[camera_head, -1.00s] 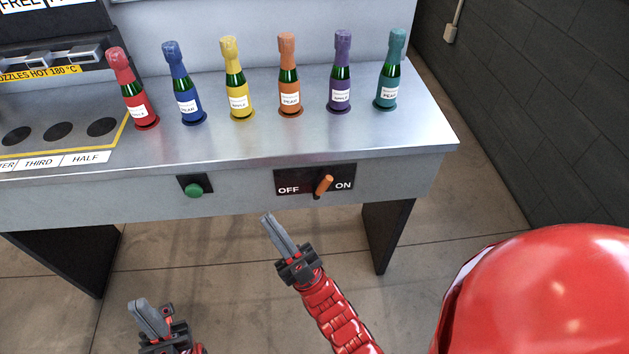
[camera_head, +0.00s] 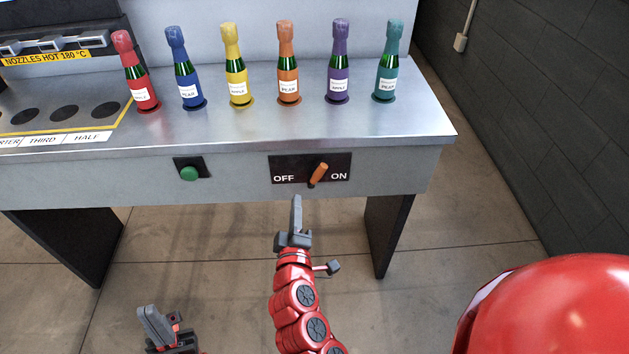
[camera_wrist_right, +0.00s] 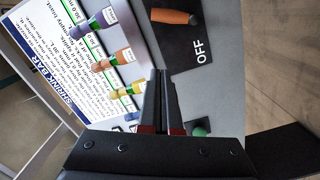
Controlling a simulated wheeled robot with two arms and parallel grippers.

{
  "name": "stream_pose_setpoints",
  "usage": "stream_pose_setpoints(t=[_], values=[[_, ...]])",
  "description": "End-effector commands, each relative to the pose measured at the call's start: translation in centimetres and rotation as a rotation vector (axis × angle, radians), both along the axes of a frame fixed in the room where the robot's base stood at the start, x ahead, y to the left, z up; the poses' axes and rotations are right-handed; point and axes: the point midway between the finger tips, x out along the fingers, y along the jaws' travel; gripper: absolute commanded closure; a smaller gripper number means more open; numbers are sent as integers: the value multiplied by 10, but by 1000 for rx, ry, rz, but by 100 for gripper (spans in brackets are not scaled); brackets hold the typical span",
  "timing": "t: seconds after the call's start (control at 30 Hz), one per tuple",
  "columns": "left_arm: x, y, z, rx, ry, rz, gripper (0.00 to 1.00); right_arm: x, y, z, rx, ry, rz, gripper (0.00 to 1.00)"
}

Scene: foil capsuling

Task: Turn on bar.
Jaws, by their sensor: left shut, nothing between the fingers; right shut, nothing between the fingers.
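A black switch plate (camera_head: 283,170) marked OFF and ON is on the front of the metal bench. Its orange lever (camera_head: 318,174) leans toward the ON side at the top in the head view. The lever also shows in the right wrist view (camera_wrist_right: 173,17), near the OFF lettering. My right gripper (camera_head: 297,204) is shut and empty, just below the plate and left of the lever, apart from it. Its fingers also show in the right wrist view (camera_wrist_right: 160,85). My left gripper (camera_head: 148,318) is shut and empty, low at the left, away from the bench.
A green button (camera_head: 189,173) is on the bench front, left of the switch. Several capped bottles, among them an orange one (camera_head: 288,85), stand along the bench top (camera_head: 300,125). A dark bench leg (camera_head: 388,235) stands below right.

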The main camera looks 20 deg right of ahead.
Motion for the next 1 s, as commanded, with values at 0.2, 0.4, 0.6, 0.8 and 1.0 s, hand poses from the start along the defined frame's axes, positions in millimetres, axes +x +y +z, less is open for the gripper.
stream_pose_setpoints(t=[0.2,0.4,0.6,0.8,1.0], values=[[0,0,10,0,0,0,100,24,-12,1,-1,4,-12,100],[0,0,21,0,0,0,100,66,-25,2,-2,1,-8,100],[0,0,29,0,0,0,100,94,-43,-5,-1,6,-8,100],[0,0,34,0,0,0,100,92,-63,-16,-1,4,-4,100],[0,0,34,0,0,0,100,91,-68,-19,-2,1,0,100]])
